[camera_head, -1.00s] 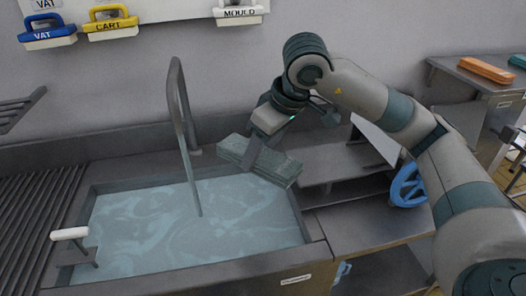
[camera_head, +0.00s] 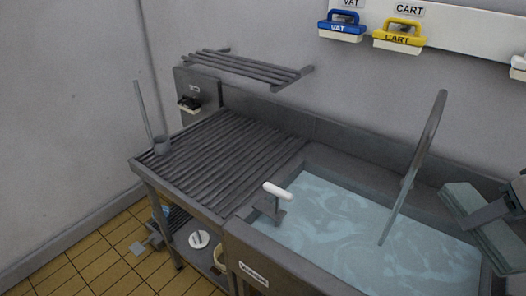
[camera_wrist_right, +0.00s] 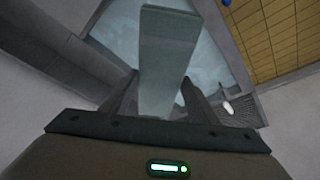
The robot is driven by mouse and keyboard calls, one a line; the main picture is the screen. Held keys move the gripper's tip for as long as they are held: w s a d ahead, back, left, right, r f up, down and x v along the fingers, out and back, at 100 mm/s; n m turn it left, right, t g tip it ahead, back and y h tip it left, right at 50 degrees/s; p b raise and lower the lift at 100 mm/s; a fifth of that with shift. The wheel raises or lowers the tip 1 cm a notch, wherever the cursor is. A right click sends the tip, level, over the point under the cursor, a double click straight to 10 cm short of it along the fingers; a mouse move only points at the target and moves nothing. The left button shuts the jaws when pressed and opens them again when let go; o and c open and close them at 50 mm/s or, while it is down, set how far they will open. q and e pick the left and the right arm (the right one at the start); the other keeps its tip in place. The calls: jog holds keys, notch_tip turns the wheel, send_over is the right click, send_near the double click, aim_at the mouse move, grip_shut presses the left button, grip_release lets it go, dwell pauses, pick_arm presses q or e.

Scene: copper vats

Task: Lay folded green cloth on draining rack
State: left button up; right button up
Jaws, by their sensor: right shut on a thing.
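The folded green cloth (camera_head: 468,212) is a grey-green slab at the right edge of the head view, over the right end of the water-filled sink. My right gripper (camera_head: 497,212) is shut on it, and part of gripper and arm is cut off by the frame. In the right wrist view the cloth (camera_wrist_right: 168,60) stands between the two fingers (camera_wrist_right: 155,98). A slatted rack (camera_head: 245,68) is fixed to the wall, above a ribbed draining surface (camera_head: 225,160) left of the sink. Both look empty of cloth. My left gripper is not in view.
The sink (camera_head: 360,225) lies between the cloth and the ribbed surface. A tall bent tap (camera_head: 415,165) rises there, and a white-handled lever (camera_head: 277,191) stands at the sink's left rim.

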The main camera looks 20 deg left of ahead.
jog(key=w+a+f+m+h, duration=0.1)
jog(key=a+f+m, duration=0.4)
jog(key=f, duration=0.6)
jog(key=shift+a+t+h, duration=0.3)
jog(key=shift+h, duration=0.1)
jog(key=shift+w, duration=0.1)
